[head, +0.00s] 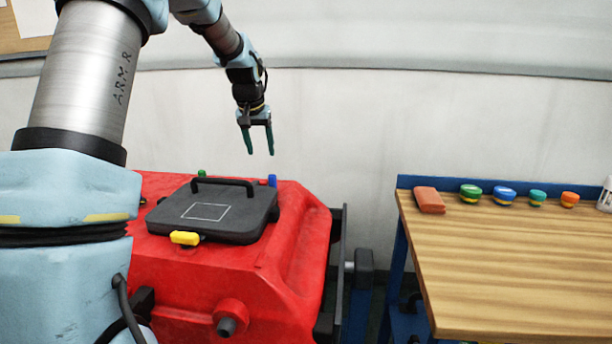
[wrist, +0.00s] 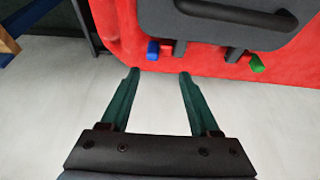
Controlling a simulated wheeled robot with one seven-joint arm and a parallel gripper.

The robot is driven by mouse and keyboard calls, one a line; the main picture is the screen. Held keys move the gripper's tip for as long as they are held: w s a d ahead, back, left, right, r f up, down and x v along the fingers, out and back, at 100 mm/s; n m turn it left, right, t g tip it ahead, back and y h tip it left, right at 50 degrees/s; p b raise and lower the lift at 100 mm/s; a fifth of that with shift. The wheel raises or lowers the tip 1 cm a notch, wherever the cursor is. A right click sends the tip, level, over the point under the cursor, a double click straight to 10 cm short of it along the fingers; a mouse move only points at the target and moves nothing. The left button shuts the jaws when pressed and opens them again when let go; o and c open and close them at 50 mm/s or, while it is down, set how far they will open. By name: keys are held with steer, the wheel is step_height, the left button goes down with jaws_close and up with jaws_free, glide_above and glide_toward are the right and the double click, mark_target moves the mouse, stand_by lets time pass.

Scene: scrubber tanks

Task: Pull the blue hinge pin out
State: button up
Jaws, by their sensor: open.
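The blue hinge pin (head: 272,181) sits at the back right edge of the dark lid (head: 225,215) on the red tank (head: 290,225). In the wrist view the blue pin (wrist: 153,50) shows just beyond the fingertips, beside a dark hinge block. My gripper (head: 260,152) is open and empty, pointing down above and behind the tank's back edge. In the wrist view my gripper (wrist: 158,75) has both fingers apart with nothing between them. A green pin (head: 202,173) is at the lid's other back hinge. A yellow latch piece (head: 186,238) is at the lid's front. The lid lies closed.
A black handle (head: 222,182) rises from the lid. A wooden bench (head: 520,255) stands at right, holding a red-brown block (head: 429,200) and several round coloured items along its back. A white wall (head: 400,120) is behind the tank. The air around my gripper is clear.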

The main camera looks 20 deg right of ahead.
mark_target(272, 175)
steer(key=x, duration=0.3)
steer(key=d+p+x, duration=0.1)
steer(key=x, duration=0.3)
steer(key=d+p+x, duration=0.1)
steer(key=x, duration=0.3)
steer(key=shift+w+r, duration=0.2)
steer(key=shift+a, duration=0.1)
jaws_close()
stand_by(1.0)
